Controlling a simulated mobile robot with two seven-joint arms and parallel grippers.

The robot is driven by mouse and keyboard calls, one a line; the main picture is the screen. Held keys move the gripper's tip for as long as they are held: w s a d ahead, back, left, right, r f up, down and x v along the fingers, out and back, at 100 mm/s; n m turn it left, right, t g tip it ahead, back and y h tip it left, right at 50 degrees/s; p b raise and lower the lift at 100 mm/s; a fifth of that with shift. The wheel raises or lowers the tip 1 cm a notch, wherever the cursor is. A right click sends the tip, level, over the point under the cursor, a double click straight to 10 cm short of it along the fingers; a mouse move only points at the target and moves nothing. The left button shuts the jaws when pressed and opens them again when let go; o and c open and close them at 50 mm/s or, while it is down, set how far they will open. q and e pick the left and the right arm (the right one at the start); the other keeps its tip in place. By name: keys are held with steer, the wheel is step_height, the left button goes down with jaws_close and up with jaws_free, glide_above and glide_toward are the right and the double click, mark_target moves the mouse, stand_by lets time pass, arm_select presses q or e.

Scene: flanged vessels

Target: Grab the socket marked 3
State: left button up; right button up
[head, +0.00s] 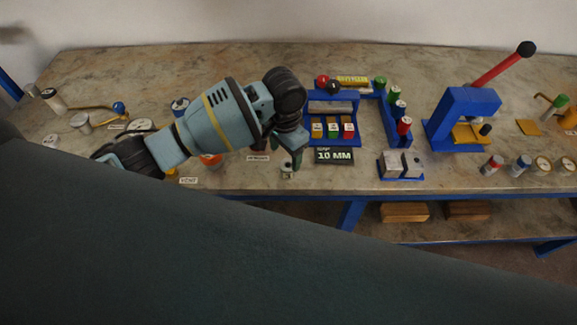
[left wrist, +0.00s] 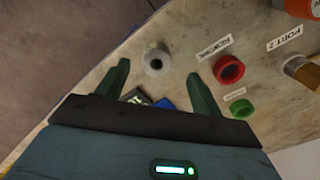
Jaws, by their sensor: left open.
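No digit 3 is readable on any socket. In the left wrist view a grey hollow cylinder (left wrist: 156,60) stands just beyond and between the fingertips of my open, empty left gripper (left wrist: 160,80). A red ring-shaped piece (left wrist: 229,70) and a green one (left wrist: 239,108) are to its right, outside the jaws. In the head view the left gripper (head: 290,158) points down near the table's front edge, left of a blue rack (head: 311,103). Several coloured pieces with white tags (head: 333,131) stand in that rack; their marks are too small to read. My right gripper is not in view.
A "10 MM" sign (head: 334,156) stands in front of the rack. A blue press (head: 464,115) with a red lever is on the right, and a block holder (head: 401,165) is between. An orange-red item (left wrist: 302,6) and a "PORT 2" label (left wrist: 284,38) are at the upper right.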

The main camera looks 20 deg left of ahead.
mark_target(288, 163)
arm_select(q)
steer(key=shift+w+d+f, duration=0.1)
steer(key=shift+d+f, duration=0.05)
steer(key=shift+f, duration=1.5)
steer(key=shift+d+f, duration=0.15)
steer(key=shift+f, duration=1.45)
steer(key=c, duration=1.3)
steer(key=shift+o, duration=0.2)
steer(key=shift+r, duration=0.1)
steer(key=shift+w+r, duration=0.1)
steer(key=shift+r, duration=0.4)
steer(key=r, duration=0.1)
steer(key=s+r, duration=0.1)
steer(key=shift+d+r, duration=0.15)
steer(key=shift+r, duration=0.2)
steer(key=s+d+r, duration=0.1)
steer(key=s+d, duration=0.3)
steer(key=s, duration=1)
steer(key=shift+s, duration=0.25)
